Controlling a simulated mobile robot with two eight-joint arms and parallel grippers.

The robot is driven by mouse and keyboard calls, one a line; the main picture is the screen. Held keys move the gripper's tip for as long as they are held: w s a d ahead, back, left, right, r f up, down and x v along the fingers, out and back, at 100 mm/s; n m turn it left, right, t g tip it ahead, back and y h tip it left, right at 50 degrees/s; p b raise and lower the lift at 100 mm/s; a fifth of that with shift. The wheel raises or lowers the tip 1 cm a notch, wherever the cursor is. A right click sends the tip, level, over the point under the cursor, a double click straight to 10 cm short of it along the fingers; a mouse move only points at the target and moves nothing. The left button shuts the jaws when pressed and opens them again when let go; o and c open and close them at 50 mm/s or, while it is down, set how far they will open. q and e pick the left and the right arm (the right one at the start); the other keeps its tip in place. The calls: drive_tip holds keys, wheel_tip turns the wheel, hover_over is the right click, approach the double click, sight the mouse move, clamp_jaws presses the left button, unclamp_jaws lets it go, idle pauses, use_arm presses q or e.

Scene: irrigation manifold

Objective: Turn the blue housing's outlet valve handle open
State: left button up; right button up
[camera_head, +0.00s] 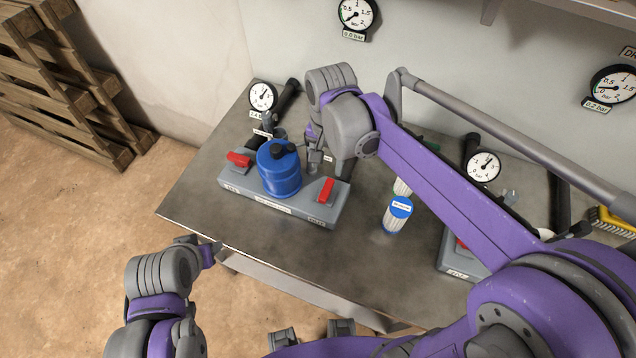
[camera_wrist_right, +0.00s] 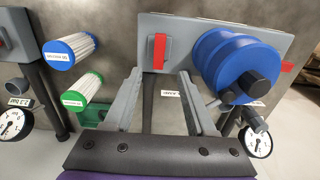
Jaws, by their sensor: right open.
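The blue housing (camera_head: 280,170) stands upright in the middle of a grey manifold block (camera_head: 262,200). A red handle (camera_head: 239,160) sits left of it and another red handle (camera_head: 326,190) right of it; I cannot read which is labelled outlet. My right gripper (camera_head: 318,160) is above and behind the block, near the right-hand handle. In the right wrist view, the open gripper (camera_wrist_right: 160,78) points at this handle (camera_wrist_right: 159,52), which lies just beyond and between the fingertips, apart from them. My left gripper (camera_head: 212,252) is off the table's front-left edge; its jaw opening is unclear.
A blue-capped filter cartridge (camera_head: 398,212) stands right of the block, with a green-capped cartridge (camera_wrist_right: 82,93) beside it. Gauges (camera_head: 263,96) and dark pipes stand behind. My right arm crosses over the table's right half. The table's front left is clear.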

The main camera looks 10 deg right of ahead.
sight(327, 189)
wheel_tip(327, 189, down, 10)
drive_tip(key=shift+s+f+b, duration=0.1)
drive_tip(key=shift+f+b, duration=0.1)
drive_tip(key=shift+b, duration=0.2)
drive_tip(key=shift+c, duration=0.2)
clamp_jaws()
